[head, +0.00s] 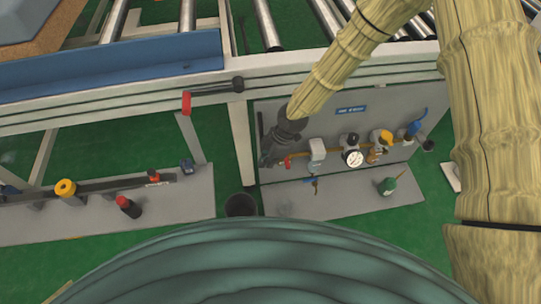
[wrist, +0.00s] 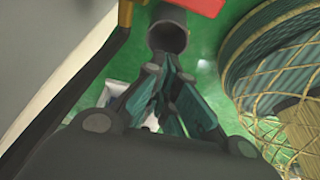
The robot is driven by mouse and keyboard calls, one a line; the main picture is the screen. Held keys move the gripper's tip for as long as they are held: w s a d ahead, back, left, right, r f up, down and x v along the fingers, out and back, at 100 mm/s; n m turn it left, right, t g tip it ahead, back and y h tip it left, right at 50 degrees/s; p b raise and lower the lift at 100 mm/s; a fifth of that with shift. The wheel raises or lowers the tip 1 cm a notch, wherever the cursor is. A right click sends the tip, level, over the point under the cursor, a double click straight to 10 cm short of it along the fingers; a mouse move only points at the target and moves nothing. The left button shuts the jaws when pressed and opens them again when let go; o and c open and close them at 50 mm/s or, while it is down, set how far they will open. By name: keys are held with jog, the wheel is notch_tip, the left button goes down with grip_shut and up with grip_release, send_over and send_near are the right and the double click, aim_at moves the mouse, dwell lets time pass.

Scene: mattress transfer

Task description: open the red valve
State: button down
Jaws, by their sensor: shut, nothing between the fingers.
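The red valve (head: 287,163) is a small red handle at the left end of a brass pipe on a grey upright panel. My gripper (head: 267,163) points down just left of it, close to the panel; I cannot tell whether they touch. In the wrist view my gripper's fingers (wrist: 165,70) are together with nothing between them. A red piece (wrist: 203,5), probably the valve handle, is cut off at the top edge, beyond the fingertips. A brass part (wrist: 125,13) shows beside it.
The grey panel (head: 348,110) also carries a white gauge (head: 353,158), a yellow-topped fitting (head: 381,138) and a blue handle (head: 417,122). A green-bodied item (head: 388,186) is on the lower plate. A dark bucket (head: 240,206) stands on the green floor. A conveyor frame (head: 140,101) runs above.

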jog(key=shift+w+d+f, duration=0.1)
jog(key=shift+w+d, duration=0.15)
jog(key=shift+d, duration=0.7)
jog(key=shift+w+d, duration=0.25)
jog(key=shift+d, duration=0.65)
